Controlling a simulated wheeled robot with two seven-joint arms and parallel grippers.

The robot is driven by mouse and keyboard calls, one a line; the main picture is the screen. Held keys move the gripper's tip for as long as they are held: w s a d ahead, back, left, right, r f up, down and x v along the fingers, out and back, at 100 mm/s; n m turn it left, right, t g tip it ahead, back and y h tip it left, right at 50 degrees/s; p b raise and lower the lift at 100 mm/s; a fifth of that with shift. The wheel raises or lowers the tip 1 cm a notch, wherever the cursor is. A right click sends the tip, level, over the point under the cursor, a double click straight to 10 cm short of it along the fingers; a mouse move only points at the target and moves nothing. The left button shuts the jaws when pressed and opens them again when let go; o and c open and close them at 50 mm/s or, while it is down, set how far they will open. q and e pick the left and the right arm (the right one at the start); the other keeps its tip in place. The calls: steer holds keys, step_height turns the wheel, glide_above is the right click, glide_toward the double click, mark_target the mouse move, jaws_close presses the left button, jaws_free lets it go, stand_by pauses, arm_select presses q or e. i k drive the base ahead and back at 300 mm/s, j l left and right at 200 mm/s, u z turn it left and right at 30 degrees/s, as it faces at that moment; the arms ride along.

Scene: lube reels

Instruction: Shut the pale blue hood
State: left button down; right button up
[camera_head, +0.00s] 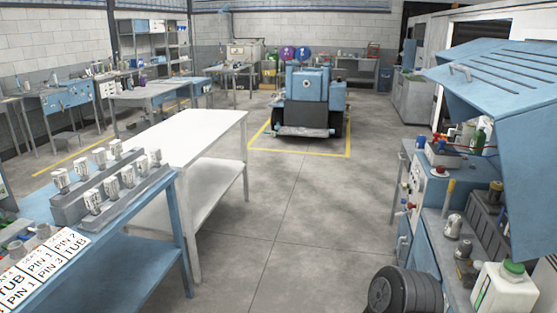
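The pale blue hood (515,100) is at the right edge of the head view. It stands raised and tilted above a blue and grey machine (428,215), with its slotted face up and a light handle (461,71) near its left edge. The space under the hood is open, and several parts show there, among them a white container with a green cap (503,290). The hood's right end is cut off by the picture edge. Neither of my grippers shows in this view.
A dark ribbed round object (404,291) stands at the bottom, left of the machine. A white table (205,135) and a blue bench with several labelled cans (150,235) stand on the left. The grey floor (310,215) between is clear. A blue vehicle (308,95) stands at the back.

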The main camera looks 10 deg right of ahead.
mark_target(513, 82)
steer(key=i+l+z, duration=0.15)
steer(key=i+z, duration=0.3)
steer(key=i, duration=0.35)
steer(key=i+j+z, duration=0.1)
steer(key=i+z, duration=0.4)
steer(key=i, duration=0.3)
steer(key=i+z, duration=0.45)
steer(key=i+j+z, duration=0.1)
steer(key=i+z, duration=0.3)
steer(key=i+j+z, duration=0.3)
steer(key=z, duration=0.15)
steer(key=i, duration=0.1)
